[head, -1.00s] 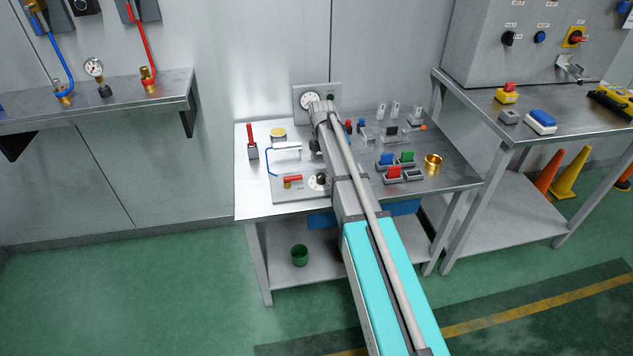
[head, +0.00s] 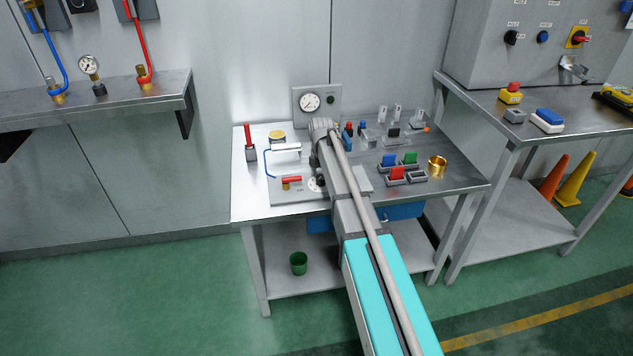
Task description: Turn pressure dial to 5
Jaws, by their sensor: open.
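The pressure dial (head: 314,185) is a round white scale with a dark knob on the grey panel on the steel table, partly covered by my arm. A round white pressure gauge (head: 309,102) stands upright on a plate at the back of the table; its needle reading is too small to tell. My gripper (head: 315,164) is mostly hidden beside and under my wrist. Only a dark part shows, just above the dial in the picture. It is open, and nothing shows in it. I cannot tell whether it touches the dial.
On the panel's left are a red-handled valve (head: 290,180) and a blue hose (head: 266,163). A red lever (head: 249,142) stands farther left. Colored blocks (head: 397,174) and a brass ring (head: 437,166) lie right of my arm. A green cup (head: 298,263) stands on the lower shelf.

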